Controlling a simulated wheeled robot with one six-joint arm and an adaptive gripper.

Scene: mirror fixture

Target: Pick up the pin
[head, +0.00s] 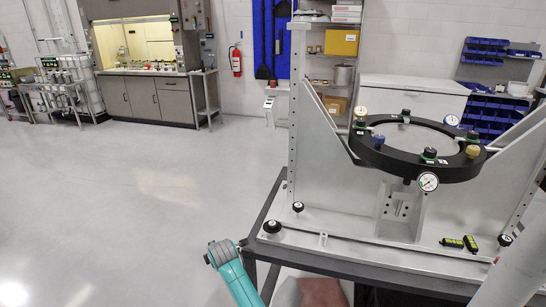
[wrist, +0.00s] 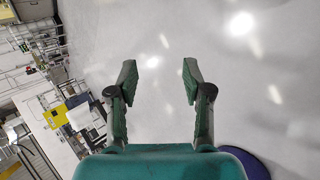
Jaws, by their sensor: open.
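I cannot tell for certain which thing is the pin. Small black-knobbed parts stand on the fixture's base plate in the head view: one at the front left corner (head: 272,226), one behind it (head: 298,207) and one at the right (head: 505,240). The mirror fixture's dark ring (head: 385,158) stands above the plate. My gripper (wrist: 159,72) is open and empty in the wrist view, with only pale floor between its fingers. No fixture part is near its fingertips there.
The fixture stands on a dark-framed table (head: 258,233) at the right. The grey floor (head: 120,210) to its left is clear. A fume cabinet (head: 152,98) stands at the back left, a white chest (head: 412,92) behind the fixture, and blue bins (head: 487,110) at the right.

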